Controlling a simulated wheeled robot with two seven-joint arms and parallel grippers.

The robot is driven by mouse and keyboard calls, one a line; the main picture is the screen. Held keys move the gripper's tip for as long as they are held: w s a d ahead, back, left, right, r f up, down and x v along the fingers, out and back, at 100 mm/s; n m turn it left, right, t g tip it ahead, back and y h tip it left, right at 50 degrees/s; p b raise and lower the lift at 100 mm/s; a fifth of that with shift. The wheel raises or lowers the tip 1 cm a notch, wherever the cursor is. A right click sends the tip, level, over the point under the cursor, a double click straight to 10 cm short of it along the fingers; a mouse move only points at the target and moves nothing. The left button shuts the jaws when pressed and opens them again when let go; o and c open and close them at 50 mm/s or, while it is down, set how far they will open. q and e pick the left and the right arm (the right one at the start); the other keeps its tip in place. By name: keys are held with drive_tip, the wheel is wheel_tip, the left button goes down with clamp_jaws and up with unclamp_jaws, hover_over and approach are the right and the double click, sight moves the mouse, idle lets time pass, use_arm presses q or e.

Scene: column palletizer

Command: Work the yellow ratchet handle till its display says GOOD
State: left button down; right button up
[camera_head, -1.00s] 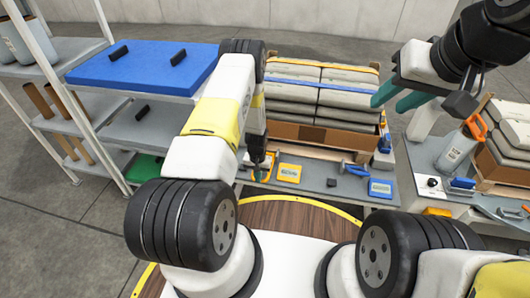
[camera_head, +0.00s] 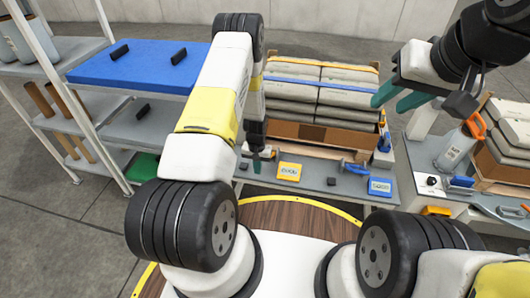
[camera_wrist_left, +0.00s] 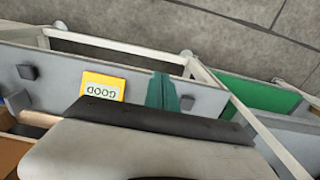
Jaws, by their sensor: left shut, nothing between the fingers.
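The yellow display (camera_head: 289,171) lies on the grey bench in front of the sack stack. In the left wrist view the same yellow display (camera_wrist_left: 103,85) appears upside down and reads GOOD. My left gripper (camera_head: 257,163) is just left of the display, fingers pointing down, shut and empty. Its green fingers (camera_wrist_left: 163,92) show beside the display in the left wrist view. I cannot make out the yellow ratchet handle in either current view; the left arm and gripper may hide it. My right gripper (camera_head: 402,97) is open and empty, high at the right of the stack.
Strapped sacks (camera_head: 318,92) stand behind the bench. A blue display (camera_head: 380,187) and a blue-handled tool (camera_head: 353,167) lie to the right. A shelf with a blue top (camera_head: 145,68) stands left. A second bench (camera_head: 432,172) with a white dispenser (camera_head: 456,150) is at the right.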

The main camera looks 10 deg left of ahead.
use_arm(q)
drive_tip(key=s+r, duration=0.4)
drive_tip(key=r, duration=0.2)
drive_tip(key=shift+w+a+f, duration=0.1)
idle(1.7)
